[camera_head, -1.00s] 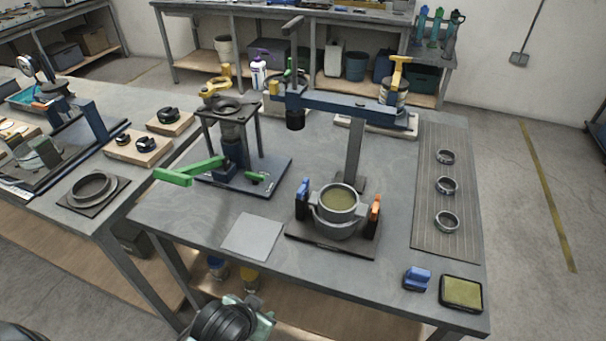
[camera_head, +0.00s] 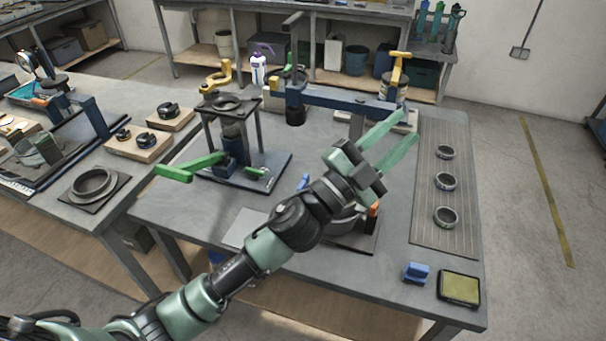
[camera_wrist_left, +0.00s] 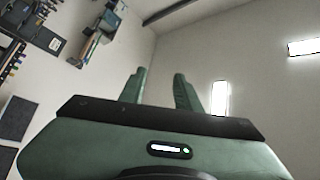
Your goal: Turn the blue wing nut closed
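The blue wing nut (camera_head: 304,181) stands on the left side of the round clamp fixture (camera_head: 345,222) at the front middle of the table. Only its upper part shows, because my left arm covers most of the fixture. An orange piece (camera_head: 374,208) stands on the fixture's right side. My left gripper (camera_head: 407,127) reaches across above the fixture, up and to the right of the blue wing nut, apart from it. Its two green fingers are spread with nothing between them. In the left wrist view the fingers (camera_wrist_left: 161,75) are also apart and empty, against wall and ceiling. My right gripper is not in view.
A blue lever arm on a post (camera_head: 345,101) stands behind my gripper. A green-handled press (camera_head: 232,150) is at left. A grooved mat (camera_head: 433,236) with three rings lies at right. A blue-handled block (camera_head: 416,272) and an olive pad (camera_head: 460,288) lie at the front right.

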